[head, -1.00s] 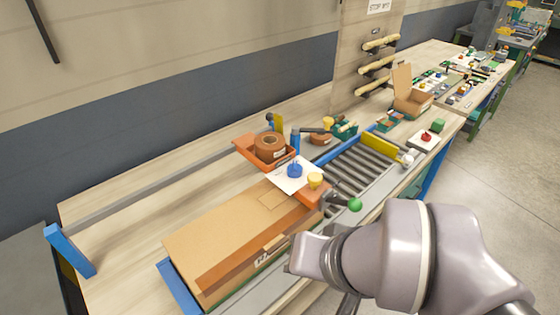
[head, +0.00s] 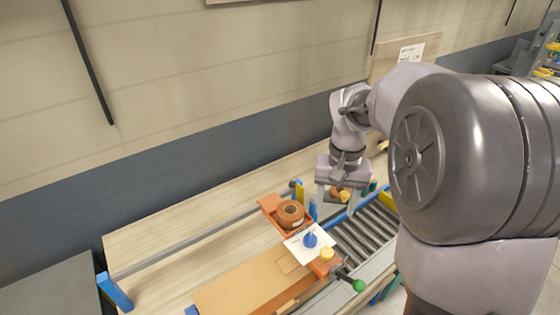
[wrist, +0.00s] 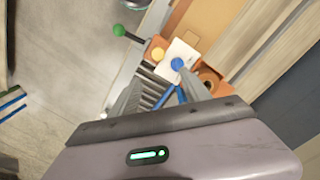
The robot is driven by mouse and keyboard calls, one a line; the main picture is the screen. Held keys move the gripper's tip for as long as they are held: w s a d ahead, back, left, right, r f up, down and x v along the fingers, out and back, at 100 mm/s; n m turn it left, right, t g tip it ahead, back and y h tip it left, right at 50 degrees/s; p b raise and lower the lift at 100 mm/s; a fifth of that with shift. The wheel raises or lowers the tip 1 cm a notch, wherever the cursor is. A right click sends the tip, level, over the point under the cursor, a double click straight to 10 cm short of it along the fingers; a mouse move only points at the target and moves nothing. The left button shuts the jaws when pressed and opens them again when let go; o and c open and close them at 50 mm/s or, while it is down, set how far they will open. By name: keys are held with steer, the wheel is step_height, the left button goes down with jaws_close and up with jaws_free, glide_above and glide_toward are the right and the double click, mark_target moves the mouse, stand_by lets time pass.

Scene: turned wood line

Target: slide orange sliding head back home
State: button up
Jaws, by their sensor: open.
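The orange sliding head (head: 268,202) spans the cardboard box (head: 235,289). It carries a brown tape roll (head: 290,212), a white card, a blue knob (head: 310,240), a yellow knob (head: 327,254) and a lever ending in a green ball (head: 359,286). My gripper (head: 335,207) is open and empty, pointing down above the rollers, just right of and behind the head. In the wrist view, the blue knob (wrist: 178,63) and green ball (wrist: 119,30) appear beyond my open fingers (wrist: 160,95). My fingers appear apart from the head.
A grey rail (head: 190,244) runs left along the bench to a blue end bracket (head: 115,292). The roller conveyor (head: 365,233) lies right of the head. The wall stands behind the bench. My arm hides much of the bench's right side.

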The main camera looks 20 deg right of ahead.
mark_target(327, 251)
step_height(327, 251, down, 18)
steer(key=b, duration=0.4)
steer(key=shift+d+r, duration=0.1)
jaws_close()
stand_by(1.1)
